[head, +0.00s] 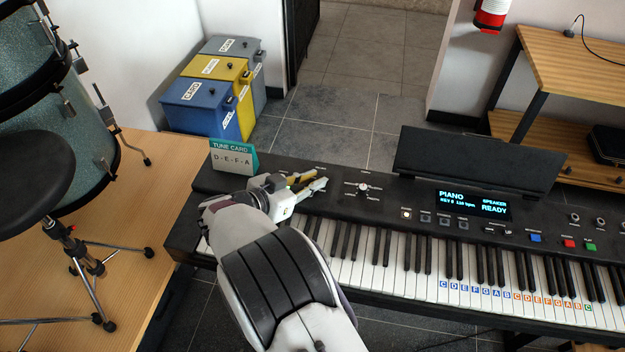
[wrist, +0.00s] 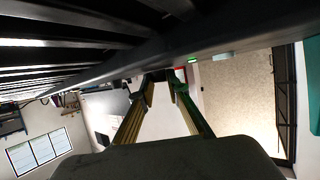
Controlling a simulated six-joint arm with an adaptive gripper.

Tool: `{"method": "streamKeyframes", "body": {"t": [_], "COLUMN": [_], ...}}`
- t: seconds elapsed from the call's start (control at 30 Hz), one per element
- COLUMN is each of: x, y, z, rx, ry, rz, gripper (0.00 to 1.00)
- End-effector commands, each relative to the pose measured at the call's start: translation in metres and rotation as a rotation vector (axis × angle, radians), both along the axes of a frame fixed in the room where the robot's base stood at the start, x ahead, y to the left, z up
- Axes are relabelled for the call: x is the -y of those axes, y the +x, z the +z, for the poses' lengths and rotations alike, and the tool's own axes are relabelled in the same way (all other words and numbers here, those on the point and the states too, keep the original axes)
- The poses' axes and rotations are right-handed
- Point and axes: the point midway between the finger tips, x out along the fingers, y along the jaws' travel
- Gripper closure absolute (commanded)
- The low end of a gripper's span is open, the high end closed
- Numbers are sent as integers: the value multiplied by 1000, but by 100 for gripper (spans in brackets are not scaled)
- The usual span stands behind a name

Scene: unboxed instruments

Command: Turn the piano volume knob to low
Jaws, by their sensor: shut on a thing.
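The black digital piano (head: 400,218) stretches across the right of the head view. My gripper (head: 318,182) is over the left part of its control panel, with its fingertips down at the panel. In the wrist view, the yellowish fingers of my gripper (wrist: 159,82) converge on a small dark piece at the piano's surface. The fingers are shut on this piece, the volume knob. The knob is mostly hidden by the fingers, and its pointer setting cannot be read. A separate selector knob (head: 363,187) with markings around it sits just right of the fingertips.
A tune card (head: 232,158) reading D-E-F-A stands at the piano's left end. The lit display (head: 474,204) shows PIANO and SPEAKER READY. A black music rest (head: 470,165) rises behind it. A drum (head: 75,130) and stool (head: 35,175) stand at left.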

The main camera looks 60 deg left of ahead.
Motion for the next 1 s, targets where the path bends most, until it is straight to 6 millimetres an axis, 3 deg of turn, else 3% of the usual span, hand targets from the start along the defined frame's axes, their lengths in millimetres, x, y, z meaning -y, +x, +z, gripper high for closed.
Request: {"method": "streamKeyframes", "body": {"t": [1.0], "x": [-4], "y": [1], "z": [2], "rx": [3], "ry": [4], "rz": [-206], "gripper": [100]}}
